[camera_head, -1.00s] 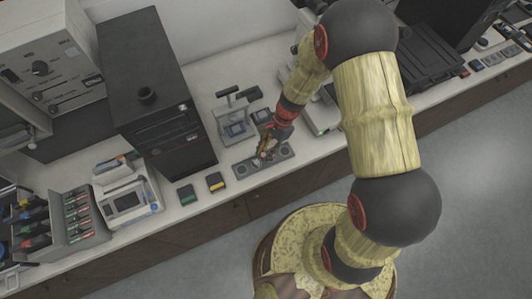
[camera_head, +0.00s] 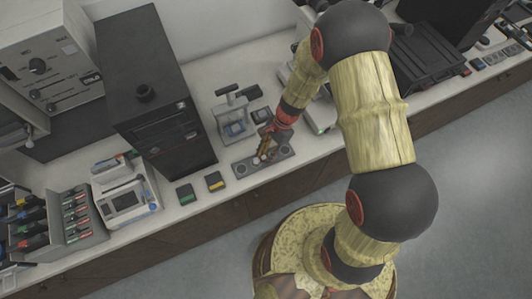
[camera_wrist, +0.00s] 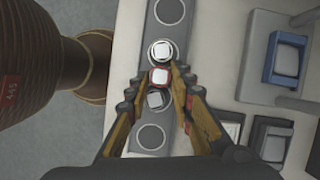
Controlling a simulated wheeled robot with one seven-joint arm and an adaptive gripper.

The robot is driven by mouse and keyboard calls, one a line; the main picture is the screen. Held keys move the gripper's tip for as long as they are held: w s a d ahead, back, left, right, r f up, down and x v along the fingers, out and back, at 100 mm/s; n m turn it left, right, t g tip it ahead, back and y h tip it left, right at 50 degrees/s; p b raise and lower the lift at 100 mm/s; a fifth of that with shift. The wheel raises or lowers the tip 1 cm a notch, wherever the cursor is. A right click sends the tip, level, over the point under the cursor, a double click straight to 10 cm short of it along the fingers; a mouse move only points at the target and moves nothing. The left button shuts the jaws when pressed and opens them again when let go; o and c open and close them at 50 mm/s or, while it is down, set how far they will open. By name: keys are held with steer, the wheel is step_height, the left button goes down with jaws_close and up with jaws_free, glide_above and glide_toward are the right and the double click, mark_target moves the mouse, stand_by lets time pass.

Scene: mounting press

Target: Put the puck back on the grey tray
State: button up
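The grey tray (camera_head: 241,170) lies along the counter's front and has a row of round recesses. It runs lengthwise through the wrist view (camera_wrist: 148,118). My gripper (camera_head: 260,158) is low over the tray's middle. In the wrist view its fingertips (camera_wrist: 161,76) close on a pale, squarish puck with a red rim (camera_wrist: 159,78). This puck appears between two recesses; whether it touches the tray is unclear. A white round piece (camera_wrist: 161,50) sits in the recess ahead. A grey piece (camera_wrist: 158,99) shows at the recess behind. Two end recesses look empty.
A blue-grey stand device (camera_head: 235,128) stands just behind the tray. The counter's front edge is close to the tray.

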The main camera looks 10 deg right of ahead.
steer(key=o, duration=0.4)
steer(key=shift+r, duration=0.15)
steer(key=shift+r+p, duration=0.3)
steer(key=shift+p, duration=0.05)
steer(key=d+r+n+t+h+p, duration=0.1)
steer(key=d+r+n+t, duration=0.15)
steer(key=r, duration=1.25)
steer(key=d+r+n+t+h, duration=0.1)
steer(key=d+r+n, duration=0.25)
steer(key=r, duration=1.05)
steer(key=s+d+r+n+t, duration=0.1)
steer(key=s+r+n, duration=0.1)
steer(key=s+r, duration=0.2)
steer(key=s+d+r+n+t+h, duration=0.1)
steer(key=s+d+r+n, duration=0.1)
steer(key=s+r, duration=0.2)
steer(key=s+d+r+n+t+h, duration=0.1)
steer(key=s+d+r+n+t, duration=0.1)
steer(key=s+r, duration=0.3)
steer(key=shift+d+r+n, duration=0.25)
steer(key=shift+r+n, duration=0.05)
steer(key=shift+r, duration=0.3)
steer(key=shift+f, duration=0.1)
